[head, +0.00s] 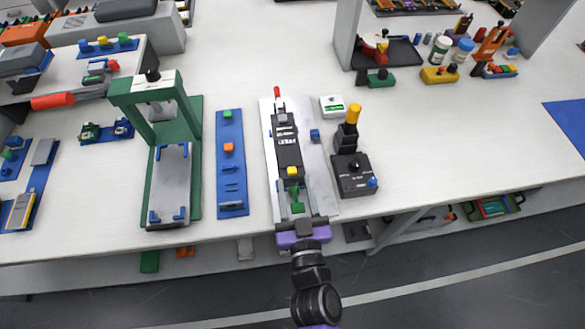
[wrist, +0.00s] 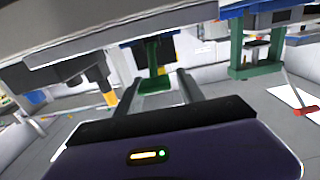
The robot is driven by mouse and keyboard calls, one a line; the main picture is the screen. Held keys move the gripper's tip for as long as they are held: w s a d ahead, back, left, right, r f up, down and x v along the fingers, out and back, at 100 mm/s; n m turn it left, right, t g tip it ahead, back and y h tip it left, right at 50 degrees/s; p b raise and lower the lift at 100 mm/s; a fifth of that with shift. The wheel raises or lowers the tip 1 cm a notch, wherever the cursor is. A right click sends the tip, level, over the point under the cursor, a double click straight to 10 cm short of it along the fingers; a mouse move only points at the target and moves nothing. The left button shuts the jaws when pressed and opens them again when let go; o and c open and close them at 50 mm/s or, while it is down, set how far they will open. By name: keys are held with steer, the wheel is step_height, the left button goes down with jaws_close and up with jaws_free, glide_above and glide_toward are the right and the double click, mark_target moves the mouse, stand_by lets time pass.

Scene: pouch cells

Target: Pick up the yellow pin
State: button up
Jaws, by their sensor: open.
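A small yellow piece (head: 292,171) stands on the near end of a black labelled part (head: 288,145), which lies on a pale plate (head: 318,170). I cannot tell for sure which is the pin. My gripper (head: 296,198) is open at the plate's near end, just short of the small yellow piece. A green piece (head: 296,206) shows between its fingers, also in the wrist view (wrist: 157,65). I cannot tell whether they touch it.
The black box (head: 354,178) stands right of the plate. A blue board (head: 231,180) with small blocks and a green press (head: 195,150) stand to the left. A white box (head: 332,106) sits behind.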

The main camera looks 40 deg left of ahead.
mark_target(292, 173)
steer(key=shift+x, duration=1.35)
jaws_close()
steer(key=shift+r, duration=0.15)
